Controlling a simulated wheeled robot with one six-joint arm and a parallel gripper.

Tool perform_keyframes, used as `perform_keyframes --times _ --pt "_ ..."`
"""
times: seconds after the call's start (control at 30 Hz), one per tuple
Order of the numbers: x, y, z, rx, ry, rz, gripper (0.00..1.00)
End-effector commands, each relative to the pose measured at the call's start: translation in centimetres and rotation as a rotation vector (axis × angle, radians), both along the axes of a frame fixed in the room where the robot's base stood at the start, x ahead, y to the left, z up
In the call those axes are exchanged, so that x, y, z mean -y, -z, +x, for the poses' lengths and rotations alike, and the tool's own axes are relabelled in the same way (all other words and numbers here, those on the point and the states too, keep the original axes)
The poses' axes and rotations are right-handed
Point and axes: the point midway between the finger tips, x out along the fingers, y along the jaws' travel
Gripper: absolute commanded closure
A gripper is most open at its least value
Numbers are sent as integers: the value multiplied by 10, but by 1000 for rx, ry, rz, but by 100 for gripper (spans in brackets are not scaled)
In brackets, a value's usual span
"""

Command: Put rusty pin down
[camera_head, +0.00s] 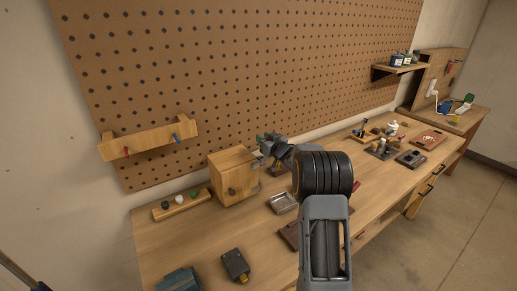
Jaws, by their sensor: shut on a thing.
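My gripper (262,156) is beside the upper right edge of a wooden block-like box (232,178) on the workbench. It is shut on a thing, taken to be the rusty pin. The pin itself is too small and too hidden by the gripper to make out. I cannot tell whether gripper or pin touches the box. The box has a dark round spot on its front face.
A metal tray (284,203) lies right of the box. A wooden strip with knobs (181,204) lies left. A dark block (235,265) and a blue vise-like tool (180,280) are in front. Bare benchtop (195,240) lies between. The pegboard (250,60) rises behind.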

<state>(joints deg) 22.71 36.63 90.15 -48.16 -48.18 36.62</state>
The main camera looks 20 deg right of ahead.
Motion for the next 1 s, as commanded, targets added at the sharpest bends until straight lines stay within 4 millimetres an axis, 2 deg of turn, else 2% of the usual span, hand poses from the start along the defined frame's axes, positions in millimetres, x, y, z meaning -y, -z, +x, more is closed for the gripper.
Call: perform_keyframes --times 0.1,0.37,0.5,0.57,0.63,1.0 --pt "-8 10 4 0 -1 2 92" --pt "-15 19 8 1 -2 1 92" --pt "-19 34 10 -2 0 2 92" --pt "-19 43 10 -3 0 3 96" --pt "-19 50 10 -2 0 2 96" --pt "-19 53 10 2 -1 0 96"
